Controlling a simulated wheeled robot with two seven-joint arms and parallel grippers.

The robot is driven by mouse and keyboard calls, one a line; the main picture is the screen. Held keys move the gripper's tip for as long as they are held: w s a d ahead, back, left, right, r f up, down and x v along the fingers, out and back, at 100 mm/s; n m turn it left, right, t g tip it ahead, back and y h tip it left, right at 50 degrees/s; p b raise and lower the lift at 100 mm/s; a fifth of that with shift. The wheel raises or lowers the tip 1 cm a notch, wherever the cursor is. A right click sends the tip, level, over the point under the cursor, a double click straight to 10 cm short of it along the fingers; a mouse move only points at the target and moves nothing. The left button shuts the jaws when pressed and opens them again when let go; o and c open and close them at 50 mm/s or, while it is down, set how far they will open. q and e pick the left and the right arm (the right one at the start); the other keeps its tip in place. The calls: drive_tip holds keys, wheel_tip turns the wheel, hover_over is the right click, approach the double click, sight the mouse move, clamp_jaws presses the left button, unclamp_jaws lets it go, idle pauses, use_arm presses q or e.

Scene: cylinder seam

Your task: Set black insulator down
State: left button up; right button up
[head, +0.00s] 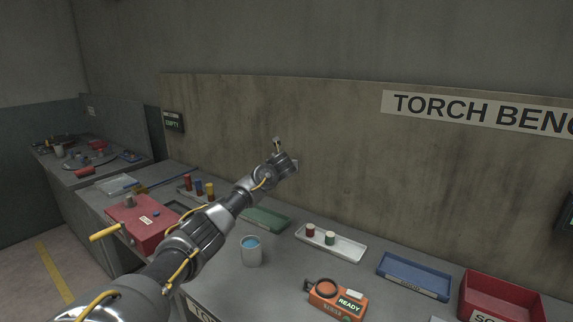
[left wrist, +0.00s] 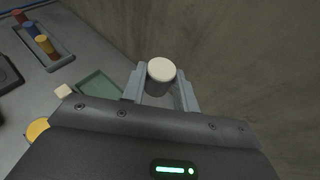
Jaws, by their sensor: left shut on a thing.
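My left gripper (head: 280,152) is raised in front of the back wall, above the bench. In the left wrist view its fingers (left wrist: 161,88) are shut on the black insulator (left wrist: 160,83), a short dark grey cylinder with a cream top, held between the two fingers. In the head view the insulator (head: 277,144) is small at the gripper's tip. A white tray (head: 350,250) on the bench below and to the right holds a red insulator (head: 310,230) and a green insulator (head: 330,238), both upright. My right gripper is not in view.
A green tray (head: 265,218) lies below the gripper. A cup with blue content (head: 251,252), an orange device reading READY (head: 336,299), a blue tray (head: 413,278) and a red bin (head: 505,295) stand on the bench. A rack with red, blue and yellow cylinders (head: 198,188) and a red box (head: 148,225) are left.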

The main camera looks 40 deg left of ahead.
use_arm(q)
drive_tip(key=s+d+f+n+g+y, duration=0.2)
drive_tip(key=s+f, duration=0.7)
drive_tip(key=f, duration=0.3)
drive_tip(key=s+d+r+m+t+h, duration=0.2)
drive_tip(key=d+r+m+h, duration=0.15)
drive_tip(key=d, duration=0.85)
drive_tip(key=s+d+r+m+t+h, duration=0.2)
drive_tip(key=d+r+h, duration=0.15)
drive_tip(key=d, duration=0.85)
drive_tip(key=s+d+r+m+t+h, duration=0.1)
drive_tip(key=s+d+r+m+h, duration=0.2)
drive_tip(key=s+d, duration=0.7)
wheel_tip(320, 180, up, 2)
drive_tip(key=shift+d+r+m+b, duration=0.15)
drive_tip(key=shift+d+m+b, duration=0.35)
drive_tip(key=shift+d, duration=0.4)
